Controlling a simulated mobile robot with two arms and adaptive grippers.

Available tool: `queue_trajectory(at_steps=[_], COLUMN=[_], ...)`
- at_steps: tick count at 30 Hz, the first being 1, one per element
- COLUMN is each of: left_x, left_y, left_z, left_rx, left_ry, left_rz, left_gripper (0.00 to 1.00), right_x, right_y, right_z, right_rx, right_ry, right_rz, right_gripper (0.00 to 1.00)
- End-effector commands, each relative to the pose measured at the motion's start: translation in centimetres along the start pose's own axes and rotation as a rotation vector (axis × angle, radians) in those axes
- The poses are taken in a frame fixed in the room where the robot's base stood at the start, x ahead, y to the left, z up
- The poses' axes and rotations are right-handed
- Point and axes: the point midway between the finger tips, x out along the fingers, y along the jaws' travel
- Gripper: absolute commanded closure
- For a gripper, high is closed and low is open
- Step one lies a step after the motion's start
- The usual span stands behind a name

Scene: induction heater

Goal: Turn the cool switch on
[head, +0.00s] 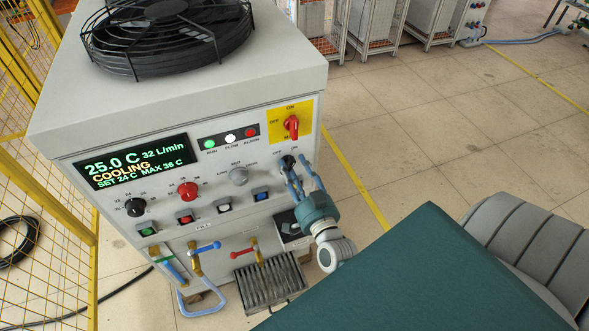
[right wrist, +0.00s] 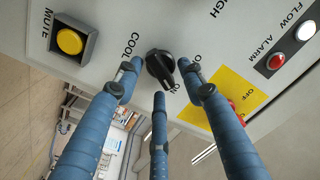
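The cool switch is a small black rotary knob (right wrist: 160,66) on the machine's white front panel, with "COOL" printed beside it. Its ridge appears to point to the "ON" mark. In the head view the knob (head: 287,161) sits below the yellow plate, partly behind my fingers. My right gripper (head: 300,176) is at the panel, and its three blue fingers (right wrist: 159,82) stand spread around the knob. Small gaps seem to show beside it; contact at the lower finger is unclear. The display (head: 133,162) reads "COOLING". My left gripper is out of view.
A red main switch (head: 291,126) sits just above the knob, and a grey knob (head: 238,176) to its left. A yellow mute button (right wrist: 69,41) is nearby. Valves with blue (head: 206,247) and red (head: 243,254) handles stick out below. Open floor lies to the right.

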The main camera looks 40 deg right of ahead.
Motion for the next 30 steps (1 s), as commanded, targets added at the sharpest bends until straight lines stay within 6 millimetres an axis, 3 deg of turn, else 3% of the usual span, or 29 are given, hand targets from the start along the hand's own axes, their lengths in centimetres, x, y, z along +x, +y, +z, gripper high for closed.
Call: queue_trajectory(at_steps=[8, 21, 30], left_x=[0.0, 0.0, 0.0], left_y=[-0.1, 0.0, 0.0], left_z=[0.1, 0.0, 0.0], left_rx=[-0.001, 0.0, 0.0], left_ry=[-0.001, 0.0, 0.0], left_rz=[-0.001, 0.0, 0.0], left_gripper=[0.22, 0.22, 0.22], right_x=[-0.8, -9.3, -12.0], right_y=[0.1, 0.1, 0.0], right_z=[0.2, 0.2, 0.1], right_rx=[-0.002, -0.001, -0.001], right_ry=[-0.004, -0.005, -0.001], right_rz=[0.002, 0.002, 0.0], right_gripper=[0.6, 0.6, 0.6])
